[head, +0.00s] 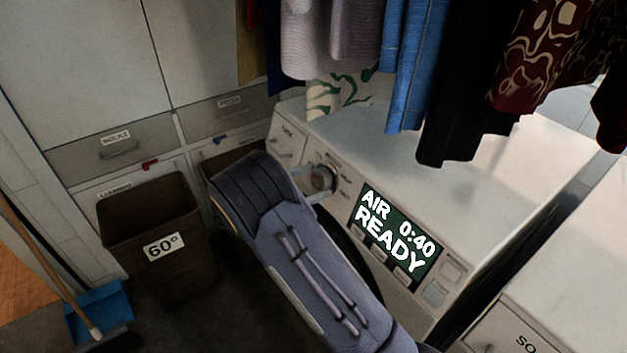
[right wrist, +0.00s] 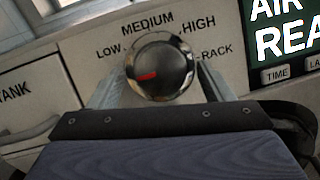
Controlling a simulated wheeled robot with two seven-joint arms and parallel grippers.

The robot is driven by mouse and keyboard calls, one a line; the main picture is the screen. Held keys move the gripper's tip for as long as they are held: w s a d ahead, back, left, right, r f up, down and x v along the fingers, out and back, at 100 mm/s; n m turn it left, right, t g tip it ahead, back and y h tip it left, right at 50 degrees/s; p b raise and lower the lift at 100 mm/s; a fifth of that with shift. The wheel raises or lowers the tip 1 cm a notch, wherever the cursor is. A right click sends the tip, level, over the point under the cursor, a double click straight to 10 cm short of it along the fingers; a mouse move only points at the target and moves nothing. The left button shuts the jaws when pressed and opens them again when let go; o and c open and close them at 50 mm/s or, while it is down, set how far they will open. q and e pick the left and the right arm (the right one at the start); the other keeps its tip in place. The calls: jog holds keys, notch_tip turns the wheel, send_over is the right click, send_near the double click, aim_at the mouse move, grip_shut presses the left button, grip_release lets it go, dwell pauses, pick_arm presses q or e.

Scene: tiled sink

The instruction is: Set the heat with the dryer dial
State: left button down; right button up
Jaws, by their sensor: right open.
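The dryer dial (right wrist: 160,66) is a round silver knob with a dark face and a red mark. The red mark points left, slightly below the LOW label. MEDIUM, HIGH and RACK labels also show around it. In the head view the dial (head: 322,178) is on the dryer's front panel, partly covered by my right arm. My right gripper (right wrist: 160,80) is open, with one pale finger on each side of the dial; I cannot tell if they touch it. The dryer display (head: 396,231) reads AIR 0:40 READY. My left gripper is not in view.
Clothes (head: 400,60) hang above the dryer top (head: 455,185). A brown basket marked 60° (head: 160,275) stands at the left, near a broom (head: 45,265) and blue dustpan (head: 100,305). Buttons sit below the display, and a TANK drawer (right wrist: 35,92) is left of the dial.

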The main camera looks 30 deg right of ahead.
jog(key=shift+d, duration=0.25)
jog(key=shift+c, duration=0.4)
jog(key=c, duration=0.9)
